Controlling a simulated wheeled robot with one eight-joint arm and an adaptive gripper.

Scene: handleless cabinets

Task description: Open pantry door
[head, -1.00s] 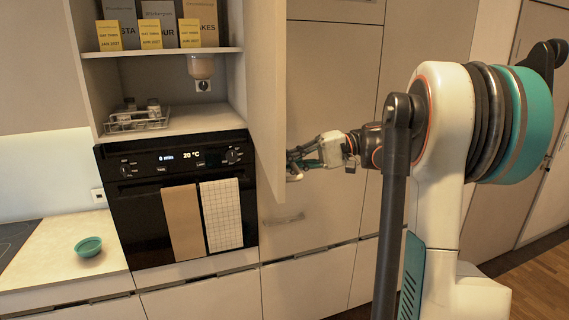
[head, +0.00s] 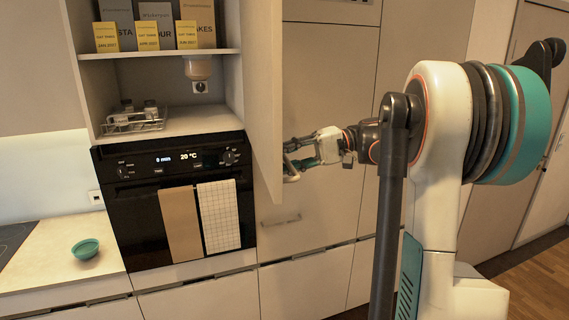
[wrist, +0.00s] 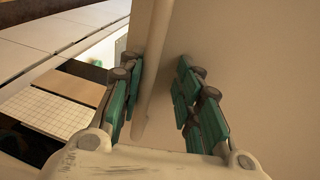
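The pantry door (head: 263,100) stands swung out from the cabinet as a tall beige panel, just right of the open shelf compartment. It also fills the right of the wrist view (wrist: 250,60), with its long vertical edge near the middle. My gripper (head: 290,158) is at the lower part of the door, on its right side in the head view, with some finger parts hidden. In the wrist view, my gripper (wrist: 160,100) is open, one finger on each side of the door's edge. The right finger is close over the door's face; contact cannot be told.
The open compartment holds boxes with yellow cards (head: 146,36) and a wire rack (head: 134,122). Below is a black oven (head: 140,215) with two towels (head: 219,214). A teal bowl (head: 86,249) sits on the left counter. Tall closed panels (head: 330,80) stand behind my gripper.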

